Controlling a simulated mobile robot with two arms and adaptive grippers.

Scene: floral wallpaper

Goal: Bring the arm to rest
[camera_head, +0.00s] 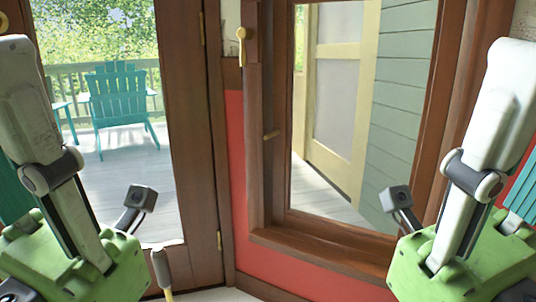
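My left arm shows at the left edge, with a white upright link, a grey joint and a green block low in the picture. My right arm stands at the right edge in much the same pose, roughly mirrored. Both white links are nearly upright and lean slightly. I see no fingers of either gripper in this view, so whether they are open or hold anything is hidden. No object is seen held by either arm.
A brown-framed glass door (194,150) and a window (332,110) stand ahead, with a red wall (238,170) between them. A teal chair (118,97) is outside. A grey-tipped yellow stick (160,268) stands at bottom left.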

